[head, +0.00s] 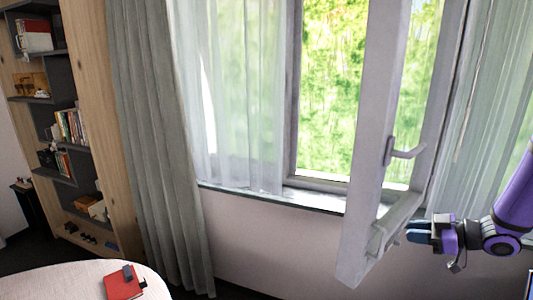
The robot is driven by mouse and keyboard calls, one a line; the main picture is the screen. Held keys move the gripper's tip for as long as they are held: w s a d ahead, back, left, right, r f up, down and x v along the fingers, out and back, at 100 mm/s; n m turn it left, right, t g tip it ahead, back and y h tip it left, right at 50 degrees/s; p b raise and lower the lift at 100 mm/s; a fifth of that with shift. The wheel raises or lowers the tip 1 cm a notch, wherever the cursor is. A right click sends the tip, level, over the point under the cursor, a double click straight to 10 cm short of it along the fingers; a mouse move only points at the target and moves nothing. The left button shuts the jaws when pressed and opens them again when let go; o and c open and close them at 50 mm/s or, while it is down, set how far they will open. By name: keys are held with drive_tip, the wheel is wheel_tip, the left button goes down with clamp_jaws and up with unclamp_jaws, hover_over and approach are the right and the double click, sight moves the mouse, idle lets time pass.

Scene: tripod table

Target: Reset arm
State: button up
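My gripper (418,231) is at the right of the head view, at the end of my purple arm. It points left, in front of the wall below the window sill. Its dark fingertips are beside the lower edge of the open window sash (365,170); I cannot tell whether they touch it. The fingers are seen from the side, and I cannot make out a gap or a held thing between them. The sash swings inward into the room and has a handle (405,152) on its frame.
A round white table (60,283) with a red book (122,286) and a small dark item on it is at the lower left. A bookshelf (112,160) stands at the left. Grey curtains (150,130) hang beside the window. Bare wall (270,245) shows below the sill (275,195).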

drive_tip(key=w+d+r+m+t+h, duration=0.1)
drive_tip(key=w+r+m+t+h, duration=0.2)
drive_tip(key=r+h, duration=0.6)
drive_tip(key=s+r+m+g+h, duration=0.1)
drive_tip(key=s+r+m+h, duration=0.4)
drive_tip(key=r, duration=0.5)
drive_tip(key=s+a+r+m+g, duration=0.1)
drive_tip(key=s+a, duration=0.2)
drive_tip(key=s, duration=0.4)
drive_tip(key=s+a+r+m+g+y, duration=0.1)
drive_tip(key=s+a, duration=0.3)
drive_tip(key=s, duration=0.4)
drive_tip(key=s+a+r+m+g+y, duration=0.1)
drive_tip(key=s+a+r+m+g, duration=0.2)
drive_tip(key=s, duration=0.5)
drive_tip(key=shift+a, duration=0.6)
